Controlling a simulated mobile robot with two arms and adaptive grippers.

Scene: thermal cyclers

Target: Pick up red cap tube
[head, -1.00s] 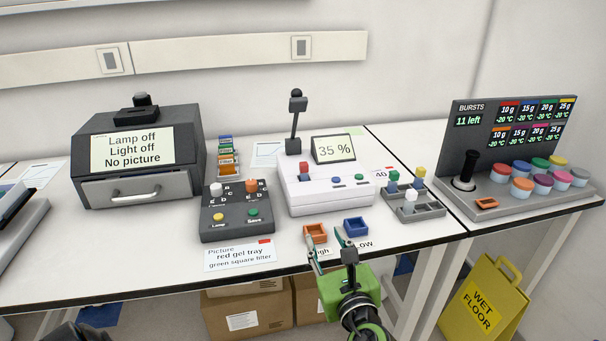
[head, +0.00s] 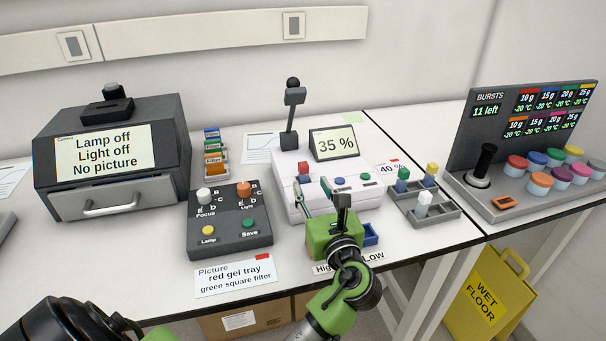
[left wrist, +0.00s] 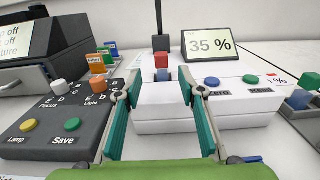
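In the left wrist view the red cap (left wrist: 162,61) shows above a short blue part, straight ahead between my fingers. My left gripper (head: 315,188) is open and empty, with its teal fingers spread in front of the tube. In the left wrist view the open gripper (left wrist: 154,88) shows a gap on both sides of the tube. The tube's lower end is hidden in the device. My right gripper is not in view.
A dark control box (head: 230,238) with knobs stands close on the left. A black post (head: 291,120) rises behind the tube, beside a 35 % screen (head: 337,145). A grey rack (head: 410,207) with capped tubes stands on the right. A blue tray (head: 371,236) is partly behind my gripper.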

